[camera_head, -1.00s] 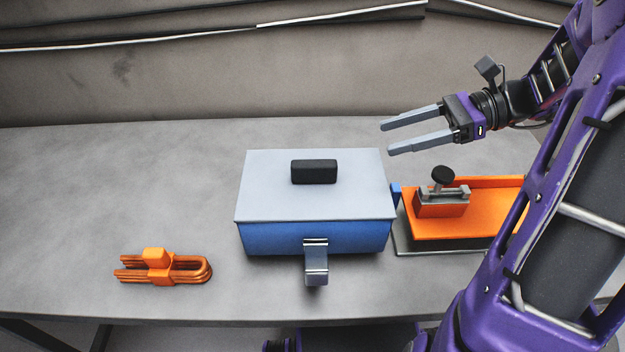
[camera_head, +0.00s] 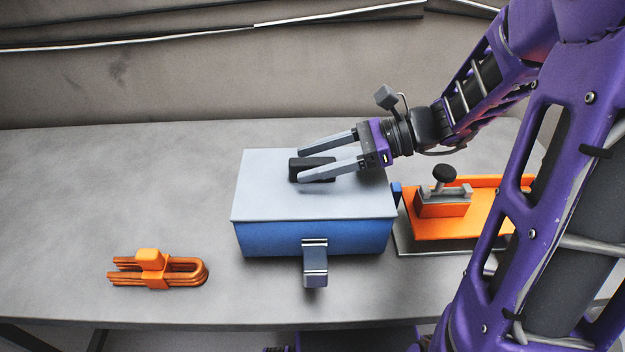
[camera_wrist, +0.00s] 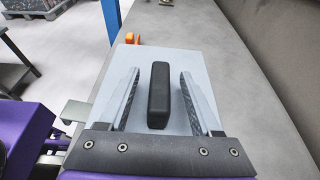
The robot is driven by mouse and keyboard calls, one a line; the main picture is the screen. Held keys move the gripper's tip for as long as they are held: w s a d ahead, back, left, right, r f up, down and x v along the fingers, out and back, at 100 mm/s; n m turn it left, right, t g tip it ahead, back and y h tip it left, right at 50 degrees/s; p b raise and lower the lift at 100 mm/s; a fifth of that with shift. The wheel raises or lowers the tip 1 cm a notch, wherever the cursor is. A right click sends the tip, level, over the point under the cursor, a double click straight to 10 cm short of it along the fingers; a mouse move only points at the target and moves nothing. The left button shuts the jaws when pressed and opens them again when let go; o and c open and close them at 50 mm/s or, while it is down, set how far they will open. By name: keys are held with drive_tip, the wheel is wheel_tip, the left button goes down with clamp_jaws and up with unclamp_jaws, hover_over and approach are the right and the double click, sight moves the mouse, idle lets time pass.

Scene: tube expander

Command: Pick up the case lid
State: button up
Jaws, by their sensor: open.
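The case lid (camera_head: 265,200) is a flat pale grey-blue panel on top of the blue case (camera_head: 345,238). It is shut on the case and bears a black block handle (camera_head: 294,171). In the wrist view the lid (camera_wrist: 192,65) lies below my gripper, with the black handle (camera_wrist: 159,95) between the two fingers. My gripper (camera_head: 299,166) is open, its fingers reaching left on either side of the handle. A gap shows on both sides of the handle in the wrist view (camera_wrist: 160,80). The head view shows the near finger partly covering the handle. I cannot tell the exact finger height.
A metal latch (camera_head: 315,262) hangs on the case's front. To the right, an orange tray (camera_head: 450,228) carries a clamp with a black knob (camera_head: 444,173). An orange coil bundle (camera_head: 155,270) lies at the left. The table (camera_head: 120,190) is clear at the back left.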

drive_tip(key=shift+a+f, duration=0.1)
drive_tip(key=shift+a, duration=0.1)
clamp_jaws()
idle(1.3)
